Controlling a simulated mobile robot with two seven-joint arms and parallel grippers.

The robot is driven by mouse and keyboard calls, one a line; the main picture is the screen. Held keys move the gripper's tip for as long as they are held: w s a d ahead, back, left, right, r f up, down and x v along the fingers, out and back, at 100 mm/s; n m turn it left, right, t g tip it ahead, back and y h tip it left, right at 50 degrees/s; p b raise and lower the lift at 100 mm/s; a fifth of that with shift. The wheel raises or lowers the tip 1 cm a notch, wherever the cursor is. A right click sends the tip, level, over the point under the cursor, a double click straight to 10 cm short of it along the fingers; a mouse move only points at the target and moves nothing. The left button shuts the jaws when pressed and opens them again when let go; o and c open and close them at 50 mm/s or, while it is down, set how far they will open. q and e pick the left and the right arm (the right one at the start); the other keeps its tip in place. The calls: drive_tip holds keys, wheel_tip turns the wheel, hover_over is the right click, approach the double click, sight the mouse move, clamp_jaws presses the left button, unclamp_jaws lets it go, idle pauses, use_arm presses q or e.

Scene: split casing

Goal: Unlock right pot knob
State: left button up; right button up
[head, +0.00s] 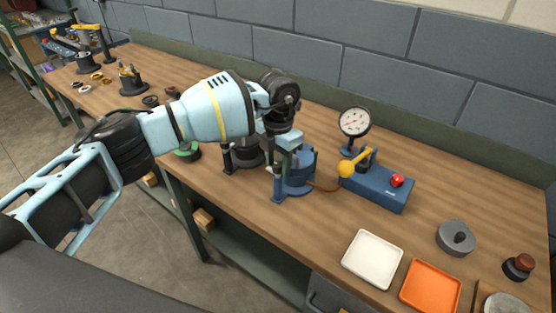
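A round blue pot (303,174) stands on the workbench with a blue post (278,190) at its front left. A dark pot (246,155) with dark posts stands to its left, partly behind my arm. My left gripper (282,158) points down at the left side of the blue pot, near the top of the post. Its fingertips are small and overlap the pot, so I cannot tell whether they touch a knob or are shut. No pot knob shows clearly; my gripper and wrist cover that area. My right gripper is out of view.
A blue box (374,192) with a yellow-ball lever and red button joins the pot by a thin hose. A dial gauge (354,122) stands behind. A white tray (372,259), an orange tray (430,288) and a grey ring (455,239) lie right.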

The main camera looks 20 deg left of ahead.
sight(279, 164)
use_arm(q)
drive_tip(key=shift+o, duration=0.4)
drive_tip(key=shift+r, duration=0.1)
drive_tip(key=shift+r, duration=3.85)
